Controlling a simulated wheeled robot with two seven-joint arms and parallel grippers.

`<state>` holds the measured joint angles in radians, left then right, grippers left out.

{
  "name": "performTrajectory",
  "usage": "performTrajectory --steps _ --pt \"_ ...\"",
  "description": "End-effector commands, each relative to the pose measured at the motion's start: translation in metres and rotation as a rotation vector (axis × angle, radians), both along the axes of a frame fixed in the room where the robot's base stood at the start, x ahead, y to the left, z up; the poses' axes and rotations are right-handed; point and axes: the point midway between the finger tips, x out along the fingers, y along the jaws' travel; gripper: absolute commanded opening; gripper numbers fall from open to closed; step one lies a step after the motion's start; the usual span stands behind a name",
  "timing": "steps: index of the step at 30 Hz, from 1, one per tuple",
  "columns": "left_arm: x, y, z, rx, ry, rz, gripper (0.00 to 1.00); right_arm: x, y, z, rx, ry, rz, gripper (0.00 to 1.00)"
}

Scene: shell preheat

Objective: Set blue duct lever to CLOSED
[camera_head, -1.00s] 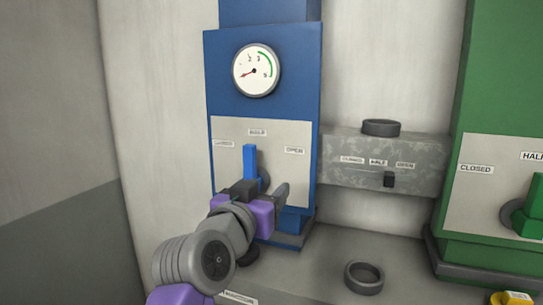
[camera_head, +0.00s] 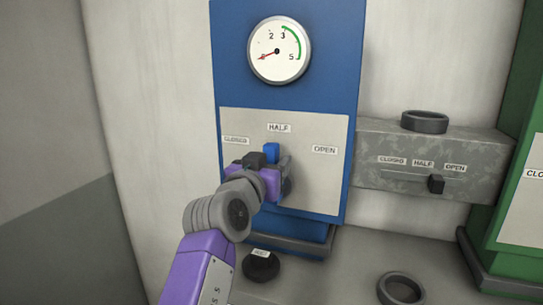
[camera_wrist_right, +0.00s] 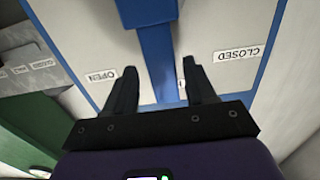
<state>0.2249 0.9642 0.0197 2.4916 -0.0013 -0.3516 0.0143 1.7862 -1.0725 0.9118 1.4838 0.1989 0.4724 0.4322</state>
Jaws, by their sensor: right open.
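The blue duct lever (camera_head: 271,152) points up, just under the HALF label (camera_head: 279,127) on the grey plate of the blue duct. The CLOSED label (camera_head: 236,140) is to its left and the OPEN label (camera_head: 325,149) to its right. My right gripper (camera_head: 270,166) is open at the lever and hides its lower part. In the wrist view, the lever (camera_wrist_right: 157,55) stands between the two open fingers of my right gripper (camera_wrist_right: 159,68), with a gap visible on each side. My left gripper is out of view.
A round gauge (camera_head: 279,51) above the plate has its red needle at the low end. To the right are a grey box (camera_head: 385,172) with a small dark slider (camera_head: 436,184), a dark ring (camera_head: 424,121) on top, and a green duct (camera_head: 510,150). Another ring (camera_head: 401,289) lies below.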

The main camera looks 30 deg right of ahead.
Motion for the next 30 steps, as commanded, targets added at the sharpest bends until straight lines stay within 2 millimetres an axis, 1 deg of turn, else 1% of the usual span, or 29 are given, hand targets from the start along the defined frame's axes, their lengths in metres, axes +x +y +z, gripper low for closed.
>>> performTrajectory --steps 1,4,13,14,24,30 --pt "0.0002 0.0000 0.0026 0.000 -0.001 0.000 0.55 0.0038 -0.0053 0.0011 0.000 0.000 -0.001 0.55" --pt "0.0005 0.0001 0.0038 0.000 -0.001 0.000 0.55 0.0084 -0.0100 0.0004 0.000 0.000 0.000 0.55" --pt "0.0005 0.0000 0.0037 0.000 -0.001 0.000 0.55 0.0104 -0.0120 -0.0004 0.000 0.000 0.000 0.55" --pt "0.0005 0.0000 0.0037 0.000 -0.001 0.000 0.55 0.0103 -0.0120 -0.0004 0.000 0.000 0.000 0.52" --pt "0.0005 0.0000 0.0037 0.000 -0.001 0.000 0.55 0.0102 -0.0118 -0.0003 0.000 0.000 0.000 0.00" --pt "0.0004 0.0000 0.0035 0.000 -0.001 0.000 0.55 0.0100 -0.0119 -0.0003 0.000 0.000 0.000 0.00"
